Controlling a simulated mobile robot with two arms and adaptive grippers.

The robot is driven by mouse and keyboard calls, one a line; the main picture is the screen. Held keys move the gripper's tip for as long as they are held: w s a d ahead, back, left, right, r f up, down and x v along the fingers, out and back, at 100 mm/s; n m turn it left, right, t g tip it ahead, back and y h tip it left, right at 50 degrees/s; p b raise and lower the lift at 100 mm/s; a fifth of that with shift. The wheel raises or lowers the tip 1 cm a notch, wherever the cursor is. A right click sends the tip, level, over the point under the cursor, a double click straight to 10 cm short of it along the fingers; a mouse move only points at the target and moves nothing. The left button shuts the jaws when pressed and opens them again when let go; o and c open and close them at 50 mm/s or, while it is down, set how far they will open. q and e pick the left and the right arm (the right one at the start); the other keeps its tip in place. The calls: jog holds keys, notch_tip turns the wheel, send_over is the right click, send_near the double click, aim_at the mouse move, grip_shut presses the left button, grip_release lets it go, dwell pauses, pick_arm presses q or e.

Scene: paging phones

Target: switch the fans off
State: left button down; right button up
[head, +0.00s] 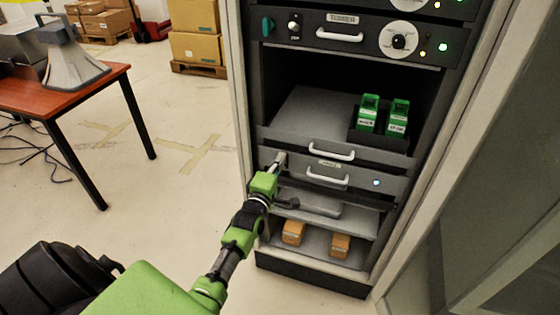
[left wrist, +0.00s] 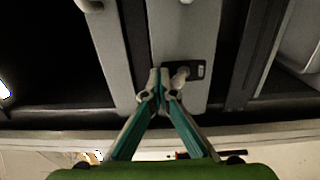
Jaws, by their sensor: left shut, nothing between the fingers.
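A grey panel (head: 358,178) with a white handle, a small unreadable label and a lit blue lamp (head: 376,183) sits low in the rack. My left gripper (head: 281,158) is at the left end of this panel. In the left wrist view the left gripper (left wrist: 160,82) has its fingertips together, with nothing between them. A light toggle lever (left wrist: 180,76) on a small black plate (left wrist: 201,70) is just right of the fingertips; I cannot tell whether they touch. The lever is hidden behind the gripper in the head view. My right gripper is not in view.
Above are a shelf with two green devices (head: 368,113) and an upper panel (head: 345,33) with a dial and lit lamps. Orange blocks (head: 293,232) lie on the lower shelf. A red-brown table (head: 85,92) with a grey horn stands left; floor between is clear.

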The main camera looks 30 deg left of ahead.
pick_arm(q)
jog(key=shift+s+f+b, duration=0.25)
jog(key=shift+f+b, duration=0.25)
jog(key=shift+f, duration=0.5)
jog(key=shift+w+f, duration=0.1)
jog(key=shift+w, duration=0.35)
jog(key=shift+p, duration=0.4)
jog(key=shift+s+r+p, duration=0.1)
jog(key=shift+r+p, duration=0.3)
jog(key=shift+r, duration=0.25)
jog(key=p+v, duration=0.4)
jog(key=v, duration=0.4)
jog(key=shift+r, duration=0.1)
